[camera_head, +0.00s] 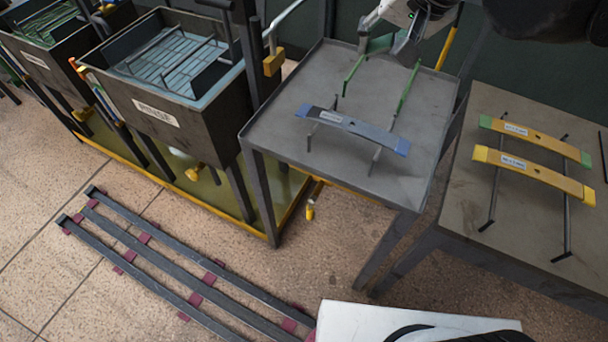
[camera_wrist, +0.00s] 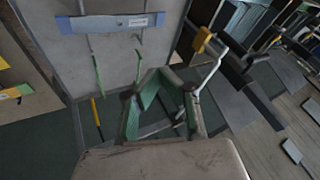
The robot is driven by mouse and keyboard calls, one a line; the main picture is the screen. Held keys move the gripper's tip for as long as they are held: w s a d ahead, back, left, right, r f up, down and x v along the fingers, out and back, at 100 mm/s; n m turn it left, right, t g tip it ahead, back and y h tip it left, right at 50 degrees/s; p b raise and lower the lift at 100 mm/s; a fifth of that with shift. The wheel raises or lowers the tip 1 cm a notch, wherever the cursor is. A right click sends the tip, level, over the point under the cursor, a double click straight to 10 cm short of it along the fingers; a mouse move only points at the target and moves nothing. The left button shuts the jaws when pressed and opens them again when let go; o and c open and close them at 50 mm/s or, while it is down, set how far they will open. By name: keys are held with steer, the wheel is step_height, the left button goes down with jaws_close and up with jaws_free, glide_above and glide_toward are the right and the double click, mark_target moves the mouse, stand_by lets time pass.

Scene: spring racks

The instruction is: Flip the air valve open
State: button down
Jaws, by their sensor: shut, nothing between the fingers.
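I cannot tell for sure which part is the air valve. A yellow block (camera_head: 274,62) with a pale bent pipe (camera_head: 287,20) stands at the right side of the RINSE tank; a yellow block with a pale pipe also shows in the wrist view (camera_wrist: 202,40). Other yellow fittings sit under the tank (camera_head: 195,173) and by the grey table's leg (camera_head: 310,208). My gripper (camera_head: 388,48) is shut and empty above the grey table's back edge, apart from the yellow block. Its green linkage and fingers show in the wrist view (camera_wrist: 162,74).
The grey table (camera_head: 285,110) holds a rack with a blue bar (camera_head: 355,127) and green-ended rods. A right-hand table (camera_head: 465,165) holds racks with yellow and green bars. The RINSE tank (camera_head: 160,112) is at left. Dark rails (camera_head: 160,258) lie on the floor.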

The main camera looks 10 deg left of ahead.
steer(key=w+a+f+m+g+h+b, duration=0.2)
steer(key=a+f+m+g+h+b, duration=0.3)
steer(key=a+f+b, duration=1.5)
steer(key=s+f+m+h, duration=0.1)
steer(key=s+f+h, duration=0.1)
steer(key=f, duration=1)
steer(key=s+f+m+h, duration=0.1)
steer(key=f+h, duration=0.3)
steer(key=f, duration=0.9)
steer(key=shift+s+a+t+h+p, duration=0.3)
steer(key=shift+s+a, duration=0.1)
steer(key=shift+a, duration=0.05)
